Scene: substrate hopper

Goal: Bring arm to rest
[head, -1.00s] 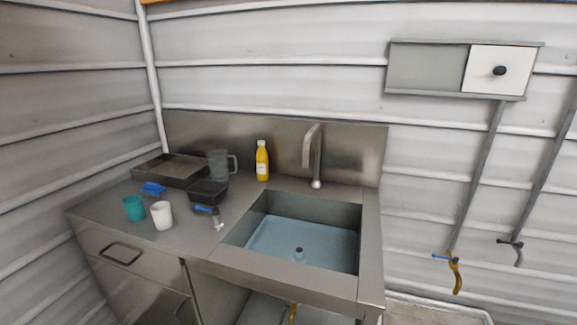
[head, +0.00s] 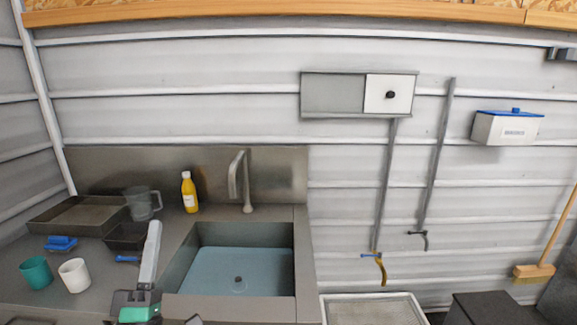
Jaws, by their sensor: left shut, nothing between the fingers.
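My left gripper (head: 153,232) comes up from the bottom edge at the left, in front of the counter (head: 98,285). Its pale grey fingers are together and empty, pointing up and away over the counter, left of the sink (head: 305,245). They partly cover a small blue-handled tool (head: 127,258). My right gripper is not in view.
On the counter are a tray (head: 45,225), a black tub (head: 117,240), a clear jug (head: 139,205), a yellow bottle (head: 188,195), a blue item (head: 60,243), a teal cup (head: 37,273) and a white cup (head: 74,275). A tap (head: 236,178) stands behind the sink.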

